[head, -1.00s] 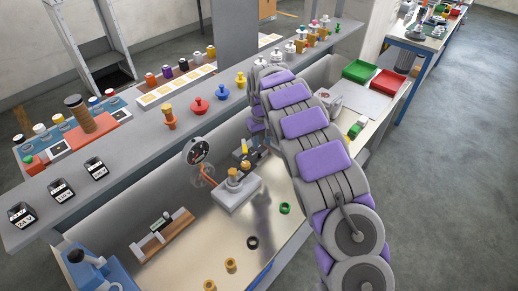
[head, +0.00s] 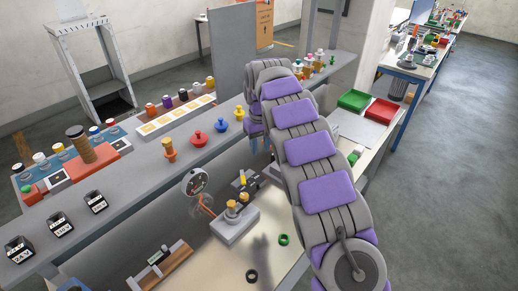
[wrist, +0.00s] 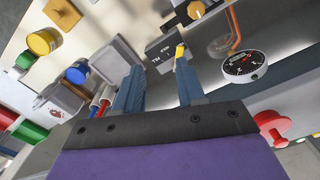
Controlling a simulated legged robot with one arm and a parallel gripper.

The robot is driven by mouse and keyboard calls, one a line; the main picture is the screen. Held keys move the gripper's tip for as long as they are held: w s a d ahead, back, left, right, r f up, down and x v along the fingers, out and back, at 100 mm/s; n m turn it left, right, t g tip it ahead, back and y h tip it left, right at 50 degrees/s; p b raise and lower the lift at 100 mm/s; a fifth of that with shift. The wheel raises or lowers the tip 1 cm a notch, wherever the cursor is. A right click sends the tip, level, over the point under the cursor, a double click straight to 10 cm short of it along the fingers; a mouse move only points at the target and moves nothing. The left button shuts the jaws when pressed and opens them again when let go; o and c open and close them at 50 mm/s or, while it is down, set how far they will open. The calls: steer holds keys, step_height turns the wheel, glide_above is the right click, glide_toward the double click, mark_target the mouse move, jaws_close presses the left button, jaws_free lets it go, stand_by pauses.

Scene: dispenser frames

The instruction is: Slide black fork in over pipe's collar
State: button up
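My gripper (wrist: 160,80) is open, its two blue-grey fingers apart with nothing held between them. In the head view my gripper (head: 259,146) points down past the shelf edge, partly hidden by my arm. Beyond the fingertips is a dark grey block with white lettering (wrist: 167,52) and a yellow upright piece (wrist: 181,51); the block also shows in the head view (head: 252,186). A copper pipe (wrist: 234,24) bends beside the dial gauge (wrist: 245,66); it shows in the head view (head: 205,211) under the gauge (head: 195,182). I cannot make out the black fork or collar clearly.
The grey shelf (head: 130,200) overhangs the bench and carries a red knob (head: 198,139) and a blue knob (head: 221,125). A grey block with brass fittings (head: 234,224), a green ring (head: 284,240) and a black ring (head: 251,275) stand on the bench. Trays (head: 381,111) are at right.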

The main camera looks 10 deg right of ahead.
steer(key=s+r, duration=0.3)
steer(key=s, duration=0.6)
steer(key=s+d+r+m+b, duration=0.1)
steer(key=s+r, duration=0.2)
steer(key=s, duration=0.7)
steer(key=shift+d+m+g, duration=0.3)
steer(key=n+p, duration=0.2)
steer(key=p, duration=0.5)
glide_above(257, 184)
step_height(257, 184, down, 6)
steer(key=f, duration=0.1)
steer(key=shift+t, duration=0.4)
step_height(257, 184, down, 17)
steer(key=shift+b, duration=0.6)
